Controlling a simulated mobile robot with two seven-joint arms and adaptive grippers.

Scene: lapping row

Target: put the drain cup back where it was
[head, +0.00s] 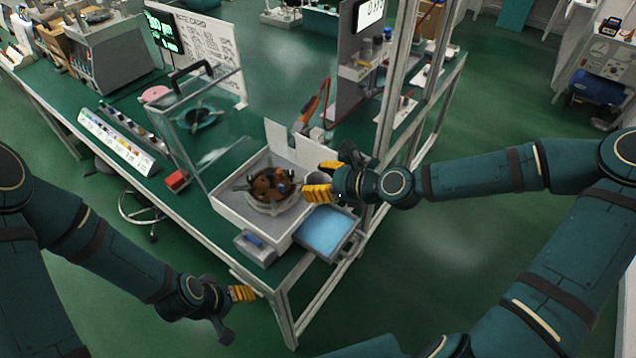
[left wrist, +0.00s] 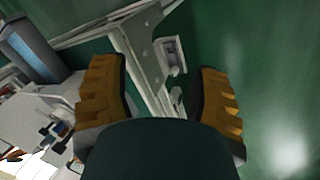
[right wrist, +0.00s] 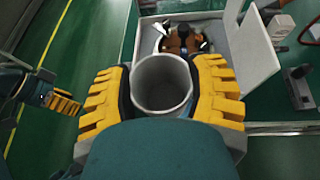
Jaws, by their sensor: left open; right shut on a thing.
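The drain cup (right wrist: 163,98) is a grey, open-topped cylinder. In the right wrist view it sits between the yellow fingers of my right gripper (right wrist: 162,75), which is shut on it. I look down into its empty inside. In the head view my right gripper (head: 325,182) is at the right side of the white tray box (head: 232,208), and the cup is mostly hidden there. My left gripper (head: 240,293) is low at the bench's front corner. In the left wrist view my left gripper (left wrist: 160,90) is open with nothing between its fingers.
The white box holds a round lapping fixture with brown parts (head: 270,186). A blue-topped tray (head: 329,231) and a grey box with a blue handle (head: 254,246) are at its front. A clear guard (head: 208,115) and metal posts (head: 396,70) stand close by.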

